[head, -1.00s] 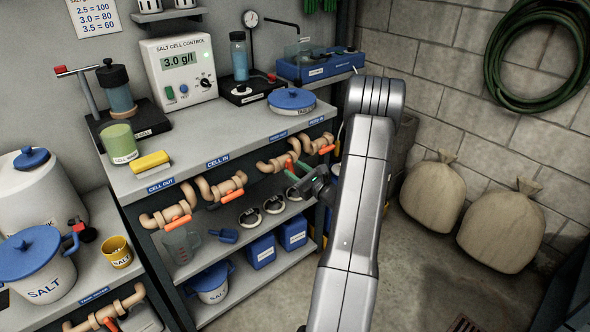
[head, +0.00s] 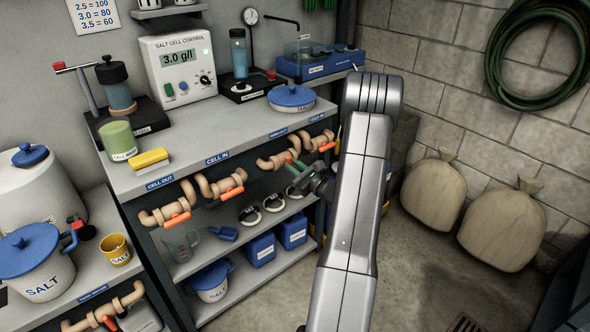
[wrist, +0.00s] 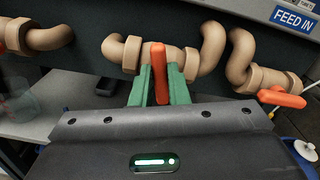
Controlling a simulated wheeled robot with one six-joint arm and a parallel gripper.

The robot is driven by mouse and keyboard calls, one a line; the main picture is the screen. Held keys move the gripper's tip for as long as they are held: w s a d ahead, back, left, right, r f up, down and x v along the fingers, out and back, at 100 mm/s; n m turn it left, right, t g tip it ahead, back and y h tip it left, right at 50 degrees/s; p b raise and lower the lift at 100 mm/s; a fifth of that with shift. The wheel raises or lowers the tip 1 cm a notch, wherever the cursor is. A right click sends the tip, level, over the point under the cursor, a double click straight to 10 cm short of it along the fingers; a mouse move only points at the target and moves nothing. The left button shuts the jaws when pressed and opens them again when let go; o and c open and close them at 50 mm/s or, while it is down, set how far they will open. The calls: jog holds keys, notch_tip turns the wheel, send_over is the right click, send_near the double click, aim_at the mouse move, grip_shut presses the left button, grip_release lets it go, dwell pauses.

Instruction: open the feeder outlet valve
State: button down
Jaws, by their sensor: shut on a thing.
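The feeder outlet valve (wrist: 188,62) sits on a tan pipe below the shelf edge, under the label that appears to read FEED OUT (head: 279,134). Its orange handle (wrist: 159,75) stands upright in the wrist view, across the pipe. My gripper (wrist: 160,85) has its two green fingers on either side of this handle and is shut on it. In the head view my gripper (head: 293,169) is at the valve, and my arm hides part of the area to its right.
The feed-in valve's orange handle (wrist: 281,98) is close on the right in the wrist view. The cell-in valve (head: 222,187) and cell-out valve (head: 168,210) are to the left. Blue boxes (head: 261,250) stand on the shelf below. Two sacks (head: 433,192) lie on the floor at right.

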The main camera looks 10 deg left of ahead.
jog(key=n+b, duration=0.4)
jog(key=b, duration=0.4)
jog(key=n+b, duration=0.5)
jog(key=b, duration=0.4)
jog(key=f+n+b, duration=0.1)
jog(key=n+b, duration=0.4)
jog(key=b, duration=0.4)
jog(key=shift+s+a, duration=0.15)
jog(key=shift+s, duration=0.1)
jog(key=shift+n+b, duration=0.4)
jog(key=shift+b, duration=0.1)
jog(key=shift+r, duration=0.1)
jog(key=c, duration=1.4)
grip_release()
